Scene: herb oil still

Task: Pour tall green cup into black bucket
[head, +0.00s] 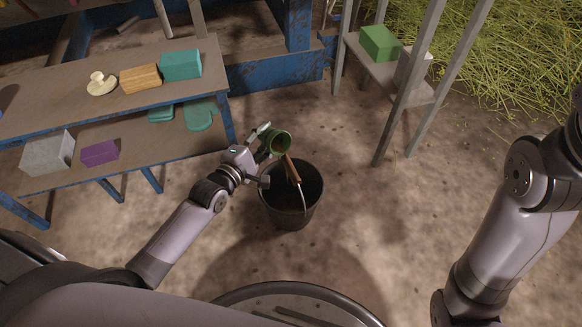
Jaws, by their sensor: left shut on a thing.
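The green cup (281,142) is held in my left gripper (267,156), which is shut on it. The cup is tilted, with its round mouth turned to the right and toward the camera. It is above the far left rim of the black bucket (292,215). I cannot see anything coming out of the cup. The bucket stands upright on the ground, and its brown handle grip (292,169) shows over its opening. The bucket's inside is dark, so its contents cannot be made out. My right arm is at the right, with its gripper out of view.
A blue-framed bench (60,90) at the left holds a teal block (181,65), a wooden block (140,79) and, lower down, a purple block (100,153). A grey stand (399,82) with a green block (380,43) is at the upper right. Bare ground lies right of the bucket.

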